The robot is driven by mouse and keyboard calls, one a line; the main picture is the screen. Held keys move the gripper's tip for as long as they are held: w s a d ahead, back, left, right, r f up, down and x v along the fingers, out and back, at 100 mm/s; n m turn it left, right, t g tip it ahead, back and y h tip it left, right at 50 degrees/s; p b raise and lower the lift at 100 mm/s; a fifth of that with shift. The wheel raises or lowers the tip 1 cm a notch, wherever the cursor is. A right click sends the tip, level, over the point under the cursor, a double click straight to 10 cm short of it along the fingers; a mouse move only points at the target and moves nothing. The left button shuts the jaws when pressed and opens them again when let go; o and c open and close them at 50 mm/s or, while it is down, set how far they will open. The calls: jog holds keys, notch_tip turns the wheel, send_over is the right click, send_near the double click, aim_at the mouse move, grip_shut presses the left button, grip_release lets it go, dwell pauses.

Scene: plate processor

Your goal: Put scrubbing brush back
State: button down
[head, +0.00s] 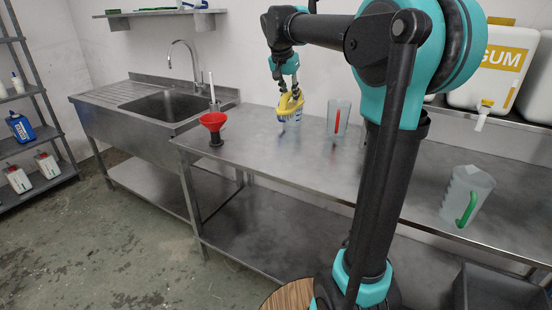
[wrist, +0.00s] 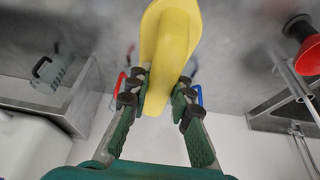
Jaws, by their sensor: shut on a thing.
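The yellow scrubbing brush (head: 290,103) is in my gripper (head: 285,88), above the steel table (head: 256,150) in the head view. In the wrist view the brush (wrist: 168,45) lies between both fingers of my gripper (wrist: 160,100), which are shut on it. Its yellow body fills the upper middle there, and its bristles cannot be made out. A clear jug with a blue handle (wrist: 198,94) shows behind the right finger. I cannot tell whether the brush touches the table or that jug.
A red-handled jug (head: 338,118) stands right of the brush. A red funnel (head: 213,121) is at the table's left end, beside the sink (head: 170,104). A green-handled jug (head: 467,197) stands far right. A wall shelf (head: 160,13) holds small green items. The table's front middle is clear.

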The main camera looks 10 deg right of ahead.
notch_tip(320, 180, down, 20)
jog(key=shift+a+r, duration=0.1)
jog(key=shift+a, duration=0.05)
dwell(0.4)
jog(key=c, duration=1.4)
grip_release()
jog(key=shift+o, duration=0.2)
jog(key=v, duration=1.2)
jog(key=s+d+f+n, duration=0.1)
jog(key=s+f, duration=0.2)
jog(key=s+d+f+n, duration=0.1)
jog(key=s+d+f, duration=0.1)
jog(key=s+f, duration=0.1)
jog(key=s+d+f+y, duration=0.1)
jog(key=s+f, duration=0.2)
jog(key=f, duration=0.1)
jog(key=shift+s+d+n, duration=0.35)
jog(key=shift+s+n, duration=0.05)
jog(key=s+d+f+n+y, duration=0.1)
jog(key=s+f+n, duration=0.3)
jog(key=s+f, duration=0.9)
jog(key=s+d, duration=0.1)
jog(key=s, duration=0.2)
jog(key=shift+s+f+y, duration=0.2)
jog(key=shift+s+y, duration=0.2)
